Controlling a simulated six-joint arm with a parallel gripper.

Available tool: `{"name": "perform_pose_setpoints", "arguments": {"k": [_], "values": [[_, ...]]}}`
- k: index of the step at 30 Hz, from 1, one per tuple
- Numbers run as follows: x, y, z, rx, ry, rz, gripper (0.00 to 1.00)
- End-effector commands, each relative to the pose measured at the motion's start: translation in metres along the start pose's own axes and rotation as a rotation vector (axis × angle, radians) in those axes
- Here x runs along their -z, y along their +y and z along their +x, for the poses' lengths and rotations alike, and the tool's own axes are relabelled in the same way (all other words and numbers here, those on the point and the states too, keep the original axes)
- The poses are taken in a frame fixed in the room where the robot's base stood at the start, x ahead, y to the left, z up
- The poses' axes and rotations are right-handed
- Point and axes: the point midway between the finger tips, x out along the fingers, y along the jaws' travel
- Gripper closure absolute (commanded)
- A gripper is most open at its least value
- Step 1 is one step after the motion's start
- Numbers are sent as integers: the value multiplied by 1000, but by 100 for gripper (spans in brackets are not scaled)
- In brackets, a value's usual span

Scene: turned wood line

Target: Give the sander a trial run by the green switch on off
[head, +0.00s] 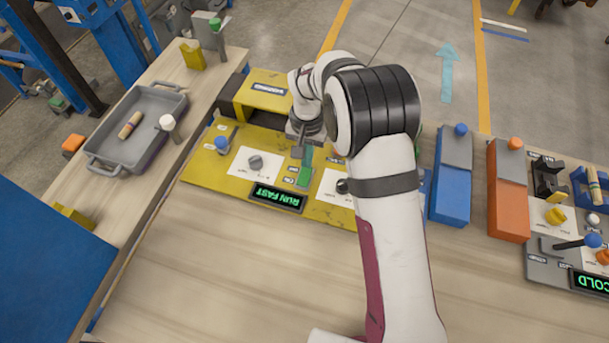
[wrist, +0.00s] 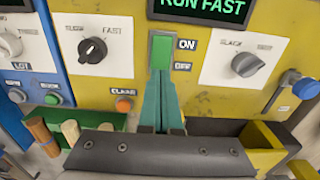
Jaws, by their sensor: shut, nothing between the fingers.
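The green switch (wrist: 162,50) is a tall green rocker on the yellow sander panel (wrist: 205,100), with ON and OFF labels beside it. It also shows in the head view (head: 304,177). My gripper (wrist: 162,78) is shut and empty, its teal fingers together over the lower end of the switch by OFF. I cannot tell whether the fingertips touch it. In the head view my gripper (head: 307,163) is above the panel at the switch. The display (wrist: 200,8) is lit and reads RUN FAST. The rocker's tilt is hard to tell.
A black SLOW–FAST knob (wrist: 93,50) and an orange button (wrist: 124,104) are left of the switch; a grey dial (wrist: 248,65) and blue-knobbed lever (wrist: 305,88) are right. A grey tray (head: 160,95) stands on the side bench. The table before the panel is clear.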

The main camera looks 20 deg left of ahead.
Motion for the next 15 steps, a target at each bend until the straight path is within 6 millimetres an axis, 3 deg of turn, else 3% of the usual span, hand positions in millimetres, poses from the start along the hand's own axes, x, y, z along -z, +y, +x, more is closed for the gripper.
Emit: {"name": "perform_pose_setpoints", "arguments": {"k": [15], "values": [[0, 0, 4, 0, -1, 0, 100]]}}
